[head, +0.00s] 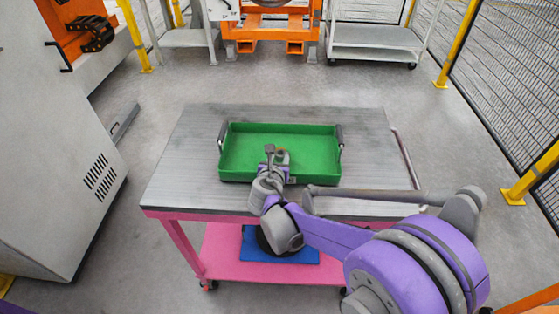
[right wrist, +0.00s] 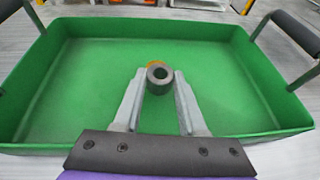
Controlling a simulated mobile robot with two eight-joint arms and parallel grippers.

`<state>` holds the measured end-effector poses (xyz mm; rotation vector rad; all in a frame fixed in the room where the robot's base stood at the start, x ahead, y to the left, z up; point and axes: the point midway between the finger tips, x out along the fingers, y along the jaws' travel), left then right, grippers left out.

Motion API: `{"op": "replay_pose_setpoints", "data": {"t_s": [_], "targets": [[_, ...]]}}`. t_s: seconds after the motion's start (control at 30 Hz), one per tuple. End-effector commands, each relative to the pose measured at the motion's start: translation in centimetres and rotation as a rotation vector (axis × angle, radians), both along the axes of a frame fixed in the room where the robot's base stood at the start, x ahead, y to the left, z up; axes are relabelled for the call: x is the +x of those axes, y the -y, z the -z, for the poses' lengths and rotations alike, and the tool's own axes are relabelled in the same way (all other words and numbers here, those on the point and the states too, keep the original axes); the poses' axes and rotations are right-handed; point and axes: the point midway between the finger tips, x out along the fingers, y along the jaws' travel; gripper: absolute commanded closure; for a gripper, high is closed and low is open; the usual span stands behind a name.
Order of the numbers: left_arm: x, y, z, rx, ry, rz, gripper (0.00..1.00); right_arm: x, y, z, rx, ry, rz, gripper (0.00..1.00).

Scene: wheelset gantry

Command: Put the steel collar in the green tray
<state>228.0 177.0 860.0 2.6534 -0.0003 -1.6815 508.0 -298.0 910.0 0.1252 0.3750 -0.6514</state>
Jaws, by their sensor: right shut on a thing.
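The steel collar (right wrist: 159,79) is a small dark grey ring with a round hole, held between my right gripper's fingertips. My right gripper (right wrist: 158,90) is shut on it. In the head view the right gripper (head: 277,156) is over the front part of the green tray (head: 240,127). The tray is a shallow rectangular box with dark handles at its left and right ends; its green floor (right wrist: 90,85) looks empty in the right wrist view. The collar's height above the floor is hard to tell. A small orange patch shows just behind the collar. My left gripper is not in view.
The tray stands on a grey-topped pink cart (head: 180,165) with clear top on both sides. A blue item (head: 300,249) lies on the lower shelf. A grey machine cabinet (head: 50,160) stands at left, a mesh fence (head: 510,85) at right.

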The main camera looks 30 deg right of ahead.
Motion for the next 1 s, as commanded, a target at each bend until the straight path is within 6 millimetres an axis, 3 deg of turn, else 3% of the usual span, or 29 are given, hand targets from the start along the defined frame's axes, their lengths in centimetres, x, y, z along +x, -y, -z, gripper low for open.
{"op": "replay_pose_setpoints", "data": {"t_s": [0.1, 0.3, 0.33, 0.5, 1.0], "targets": [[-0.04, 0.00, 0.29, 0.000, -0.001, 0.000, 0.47, -0.09, -0.01, 1.46, 0.006, -0.001, 0.003, 1.00], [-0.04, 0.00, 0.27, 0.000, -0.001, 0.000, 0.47, -0.13, -0.01, 1.61, 0.009, -0.002, 0.005, 1.00], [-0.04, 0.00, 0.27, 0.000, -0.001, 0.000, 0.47, -0.14, 0.00, 1.63, 0.009, -0.002, 0.005, 0.58], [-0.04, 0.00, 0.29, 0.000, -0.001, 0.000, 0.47, -0.17, 0.04, 1.65, 0.010, -0.001, 0.006, 0.30], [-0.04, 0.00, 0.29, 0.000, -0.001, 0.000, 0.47, -0.30, 0.17, 1.70, 0.011, -0.002, 0.011, 0.30]]}}
